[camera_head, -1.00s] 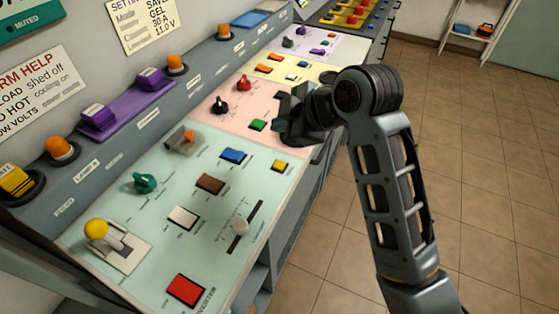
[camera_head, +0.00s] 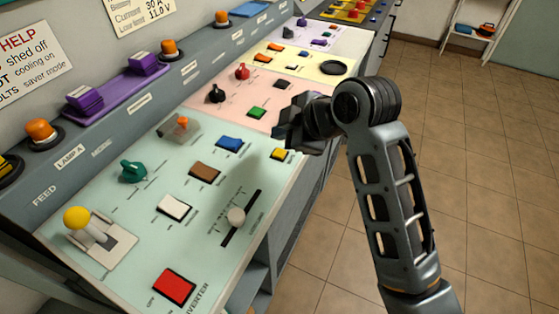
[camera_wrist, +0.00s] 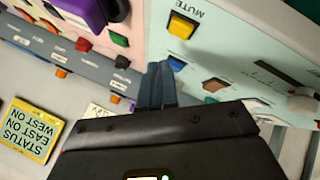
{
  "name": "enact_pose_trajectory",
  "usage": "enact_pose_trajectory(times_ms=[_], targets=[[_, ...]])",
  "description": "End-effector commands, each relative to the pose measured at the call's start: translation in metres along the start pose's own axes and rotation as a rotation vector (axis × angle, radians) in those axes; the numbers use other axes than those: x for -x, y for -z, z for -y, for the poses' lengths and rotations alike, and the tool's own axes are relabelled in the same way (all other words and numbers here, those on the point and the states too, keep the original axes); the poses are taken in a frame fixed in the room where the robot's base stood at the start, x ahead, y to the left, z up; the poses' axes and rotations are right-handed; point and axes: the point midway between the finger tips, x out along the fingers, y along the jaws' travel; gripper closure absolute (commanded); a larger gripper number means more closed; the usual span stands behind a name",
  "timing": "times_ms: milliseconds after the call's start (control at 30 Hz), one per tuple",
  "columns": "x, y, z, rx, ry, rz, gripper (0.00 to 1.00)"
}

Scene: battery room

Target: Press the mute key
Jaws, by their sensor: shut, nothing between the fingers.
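The mute key is a yellow square key (camera_wrist: 182,25) in a dark frame, with the word MUTE printed beside it in the wrist view. In the head view the yellow key (camera_head: 281,154) sits near the right edge of the pale green panel. My gripper (camera_head: 288,138) is shut and empty, just above and behind that key in the head view. In the wrist view its closed fingers (camera_wrist: 157,75) show below and left of the key, apart from it in the picture. The gap in height cannot be judged.
A blue key (camera_head: 230,144), a brown key (camera_head: 205,172) and a white key (camera_head: 174,207) are on the same panel. A slider knob (camera_head: 236,216) and a red key (camera_head: 174,286) are nearer. A green key (camera_head: 257,112) is on the pink panel behind. Open floor lies right.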

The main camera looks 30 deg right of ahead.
Motion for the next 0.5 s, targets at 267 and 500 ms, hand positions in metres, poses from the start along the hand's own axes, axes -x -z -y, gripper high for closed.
enact_pose_trajectory(times_ms=[267, 500], targets=[[-0.0155, -0.0113, 0.0115, 0.0, 0.002, 0.001, 1.0], [-0.0154, -0.0111, 0.0113, 0.0, 0.002, 0.001, 1.0]])
